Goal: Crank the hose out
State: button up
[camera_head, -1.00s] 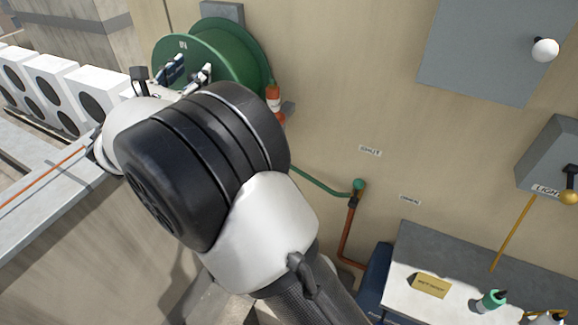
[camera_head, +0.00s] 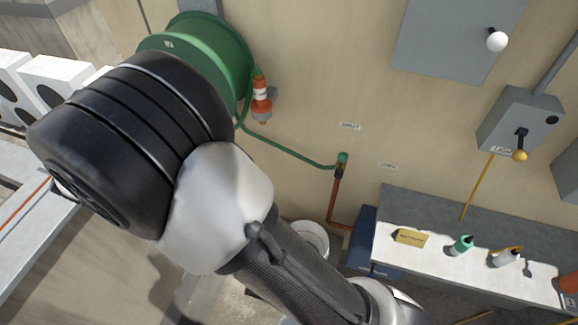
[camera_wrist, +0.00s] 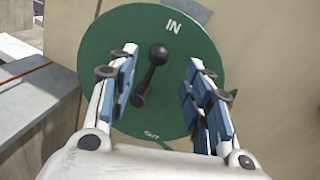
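The green hose reel (camera_head: 222,52) is mounted on the wall at the upper left of the head view, partly hidden behind my arm. In the wrist view its round face (camera_wrist: 184,62) carries the words "IN" at the top and "OUT" at the bottom. The gripper is hidden behind my arm in the head view. The green hose (camera_head: 285,151) runs from the reel to a wall tap (camera_head: 342,158).
A red-and-white fitting (camera_head: 261,95) hangs beside the reel. A grey box with a lever (camera_head: 519,125) is on the right wall. A bench (camera_head: 400,258) with bottles stands at lower right. A ledge (camera_wrist: 40,90) lies left of the reel.

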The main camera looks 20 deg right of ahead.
jog(key=v, duration=0.9)
jog(key=s+d+f+m+g+h+b, duration=0.1)
jog(key=s+d+f+m+g+b, duration=0.2)
jog(key=d, duration=0.5)
jog(key=d+f+m+g+h+b, duration=0.1)
jog(key=d+m+g+b, duration=0.15)
jog(key=d+m, duration=0.45)
jog(key=s+d+f+m+g+y+b, duration=0.2)
jog(key=s+d+f+m+g+b, duration=0.3)
jog(key=s+d, duration=0.6)
notch_tip(320, 180, down, 3)
jog(key=shift+d+f+m+g, duration=0.1)
jog(key=shift+d+m+g, duration=0.65)
jog(key=shift+d+m, duration=0.35)
